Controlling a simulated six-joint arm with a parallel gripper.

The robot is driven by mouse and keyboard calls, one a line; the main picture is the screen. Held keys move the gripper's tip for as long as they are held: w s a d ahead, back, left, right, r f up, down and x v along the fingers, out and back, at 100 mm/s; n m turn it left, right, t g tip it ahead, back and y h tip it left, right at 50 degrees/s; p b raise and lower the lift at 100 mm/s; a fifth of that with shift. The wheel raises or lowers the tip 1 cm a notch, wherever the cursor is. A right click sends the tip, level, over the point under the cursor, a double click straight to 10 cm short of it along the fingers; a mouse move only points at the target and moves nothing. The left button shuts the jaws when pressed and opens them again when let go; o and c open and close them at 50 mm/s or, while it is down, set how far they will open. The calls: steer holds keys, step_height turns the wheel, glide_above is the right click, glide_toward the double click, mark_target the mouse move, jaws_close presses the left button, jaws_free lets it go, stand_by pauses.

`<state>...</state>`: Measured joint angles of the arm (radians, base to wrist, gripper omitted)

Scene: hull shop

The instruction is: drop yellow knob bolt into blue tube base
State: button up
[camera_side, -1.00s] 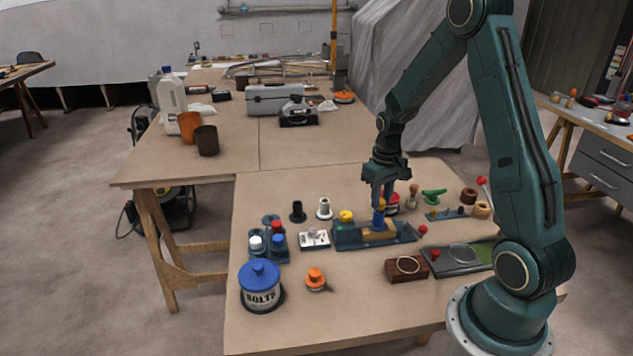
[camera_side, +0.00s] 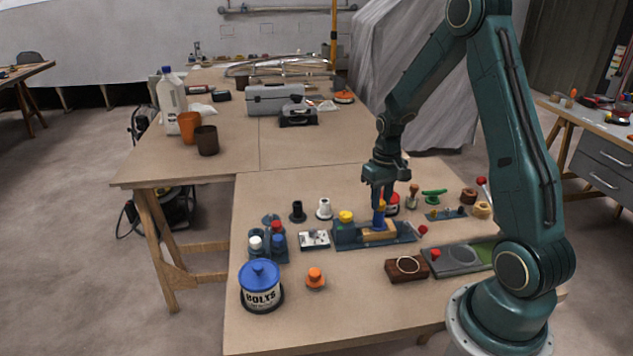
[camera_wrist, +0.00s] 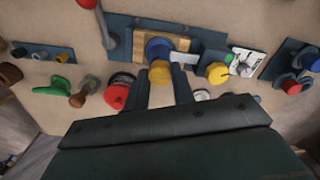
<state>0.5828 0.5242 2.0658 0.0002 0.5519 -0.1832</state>
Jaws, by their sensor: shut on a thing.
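The yellow knob bolt (camera_wrist: 160,71) is between the fingers of my gripper (camera_wrist: 162,78) in the wrist view. In the side view my gripper (camera_side: 381,198) points down with the yellow knob (camera_side: 381,205) at its tips. The blue tube base (camera_side: 378,219) stands upright on a wooden block, directly below the knob; it also shows in the wrist view (camera_wrist: 157,47), just beyond the knob. The knob and tube overlap in both views, so I cannot tell how far the bolt's shank is inside the tube.
A white switch box (camera_side: 314,239), a red-topped jar (camera_side: 393,204) and a brown block (camera_side: 407,268) stand around. The table front is partly clear.

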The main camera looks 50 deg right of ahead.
mark_target(381, 202)
steer(key=shift+f, duration=0.4)
steer(key=o, duration=0.7)
step_height(381, 202, up, 11)
stand_by(1.6)
stand_by(0.5)
